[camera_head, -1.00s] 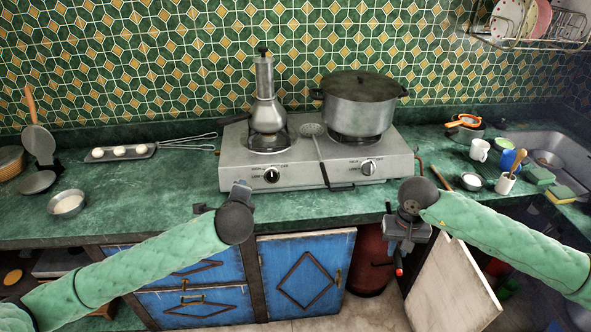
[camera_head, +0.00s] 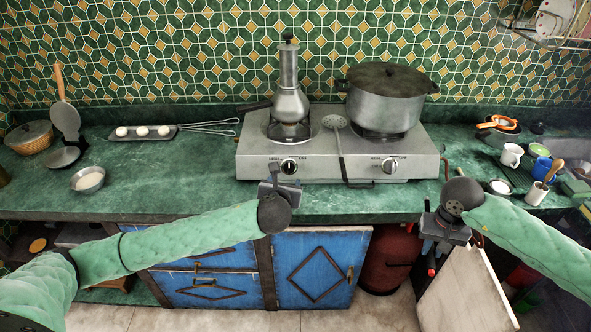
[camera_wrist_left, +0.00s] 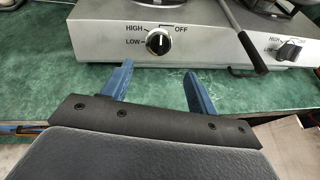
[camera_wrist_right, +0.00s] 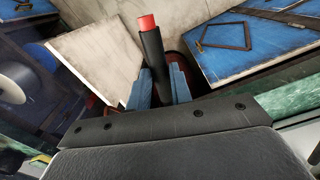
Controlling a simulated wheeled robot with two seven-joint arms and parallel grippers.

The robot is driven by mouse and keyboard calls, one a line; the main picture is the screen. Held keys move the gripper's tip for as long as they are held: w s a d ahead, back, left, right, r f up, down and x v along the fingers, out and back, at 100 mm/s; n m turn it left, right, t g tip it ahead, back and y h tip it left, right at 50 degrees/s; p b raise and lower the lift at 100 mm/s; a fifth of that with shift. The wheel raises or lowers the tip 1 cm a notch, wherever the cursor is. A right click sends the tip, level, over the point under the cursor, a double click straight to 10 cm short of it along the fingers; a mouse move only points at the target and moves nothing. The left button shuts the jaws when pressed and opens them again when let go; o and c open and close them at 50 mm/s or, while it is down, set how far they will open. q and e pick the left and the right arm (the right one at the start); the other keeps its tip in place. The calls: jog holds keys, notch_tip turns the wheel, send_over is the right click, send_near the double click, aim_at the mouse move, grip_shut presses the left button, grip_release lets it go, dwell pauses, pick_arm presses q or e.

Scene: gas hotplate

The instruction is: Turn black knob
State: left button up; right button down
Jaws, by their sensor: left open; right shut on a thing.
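The black knob (camera_head: 289,166) is at the left of the hotplate's (camera_head: 340,178) front panel, between the HIGH, LOW and OFF marks. It also shows in the left wrist view (camera_wrist_left: 159,41), its white pointer tilted upward. My left gripper (camera_head: 276,177) is just in front of and below this knob, apart from it. Its blue fingers (camera_wrist_left: 158,80) are open with nothing between them. A second, greyer knob (camera_head: 390,165) sits on the right of the panel. My right gripper (camera_head: 436,240) is shut on a black rod with a red end (camera_wrist_right: 152,55), in front of the counter.
A moka-style pot (camera_head: 290,103) and a large lidded pot (camera_head: 386,103) stand on the burners. A slotted spoon (camera_head: 341,150) hangs over the panel between the knobs. A cabinet door (camera_head: 465,295) stands open below right.

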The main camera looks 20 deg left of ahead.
aim_at(288, 170)
jog(key=shift+r, duration=0.2)
pick_arm(q)
jog(key=p+x, duration=0.3)
jog(key=x, duration=0.7)
jog(key=shift+w+a+f, duration=0.1)
jog(key=shift+w+a, duration=0.05)
jog(key=shift+w, duration=0.15)
pick_arm(e)
notch_tip(288, 170, up, 3)
jog(key=shift+f, duration=0.1)
pick_arm(q)
jog(key=shift+w+f, duration=0.3)
jog(key=shift+w, duration=0.25)
jog(key=shift+c, duration=0.5)
jog(key=c, duration=0.9)
